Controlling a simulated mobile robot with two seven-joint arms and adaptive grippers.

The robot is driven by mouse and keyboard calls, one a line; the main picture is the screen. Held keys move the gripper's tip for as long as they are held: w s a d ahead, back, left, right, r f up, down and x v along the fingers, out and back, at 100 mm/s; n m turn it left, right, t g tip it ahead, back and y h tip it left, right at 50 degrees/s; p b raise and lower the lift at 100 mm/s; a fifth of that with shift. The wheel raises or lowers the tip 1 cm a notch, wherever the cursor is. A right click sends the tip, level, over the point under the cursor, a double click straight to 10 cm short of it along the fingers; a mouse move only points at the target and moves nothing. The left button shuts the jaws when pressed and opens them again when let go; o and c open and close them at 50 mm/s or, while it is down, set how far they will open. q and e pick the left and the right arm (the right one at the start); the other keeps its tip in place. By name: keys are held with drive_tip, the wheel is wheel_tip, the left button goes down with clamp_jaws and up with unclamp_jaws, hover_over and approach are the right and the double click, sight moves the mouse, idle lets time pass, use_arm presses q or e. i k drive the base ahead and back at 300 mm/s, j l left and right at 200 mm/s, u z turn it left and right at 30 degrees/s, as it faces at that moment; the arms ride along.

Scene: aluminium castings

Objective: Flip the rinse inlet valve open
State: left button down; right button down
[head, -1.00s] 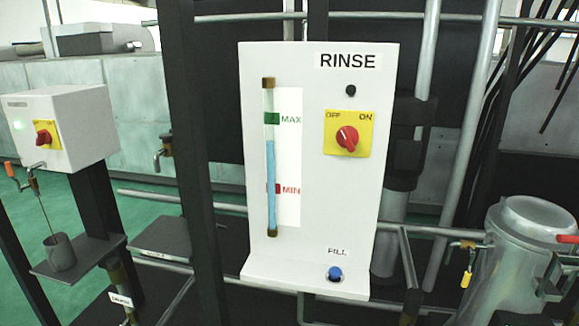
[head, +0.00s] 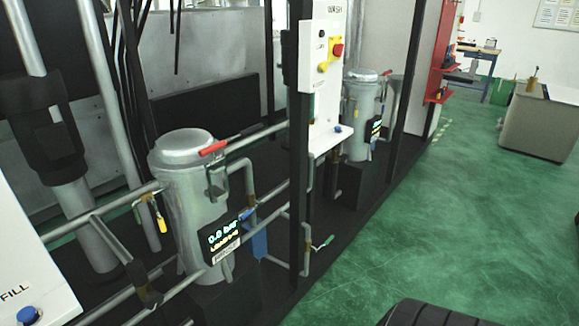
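No label naming the rinse inlet valve is readable. Several valves sit around a grey metal filter vessel (head: 190,220) in the head view. One has a red lever (head: 214,148) lying along the pipe at the vessel's upper right. A small yellow-handled valve (head: 161,222) hangs on the pipe to its left. A blue handle (head: 247,214) is at its right, and a green-tipped handle (head: 325,243) is on the lower pipe further right. A dark display (head: 222,238) on the vessel reads about 0.0 bar. Neither gripper is in view.
The corner of the white panel marked FILL, with a blue button (head: 29,316), is at lower left. A WASH panel (head: 322,80) stands behind a dark post (head: 298,200). A second vessel (head: 362,115) is beyond. Open green floor (head: 430,220) lies to the right.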

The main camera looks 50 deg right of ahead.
sight(251, 212)
drive_tip(key=z, duration=1.4)
